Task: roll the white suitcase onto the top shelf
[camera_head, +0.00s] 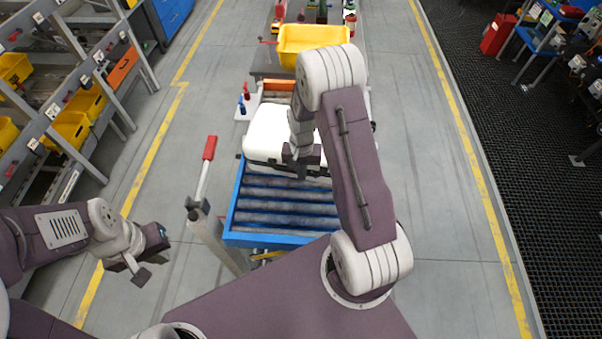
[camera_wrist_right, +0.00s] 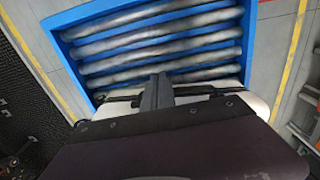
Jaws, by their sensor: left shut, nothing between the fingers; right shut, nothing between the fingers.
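The white suitcase (camera_head: 268,132) lies at the far end of the blue roller tray, partly hidden by my right arm. Its near edge rests by the rollers. The blue-framed roller shelf (camera_head: 236,212) has its near rollers bare. My right gripper (camera_head: 302,166) is shut and empty at the suitcase's near edge; whether it touches is unclear. In the right wrist view the gripper (camera_wrist_right: 156,92) lies over the suitcase's edge (camera_wrist_right: 112,108), with the blue frame (camera_wrist_right: 76,72) beyond. My left gripper (camera_head: 138,270) is shut and empty, well to the left of the rollers.
A post with a red-handled lever (camera_head: 208,150) stands left of the rollers. A yellow bin (camera_head: 300,38) sits on the line behind the suitcase. Racks with yellow bins (camera_head: 70,130) stand at the left. The floor right of the line is clear.

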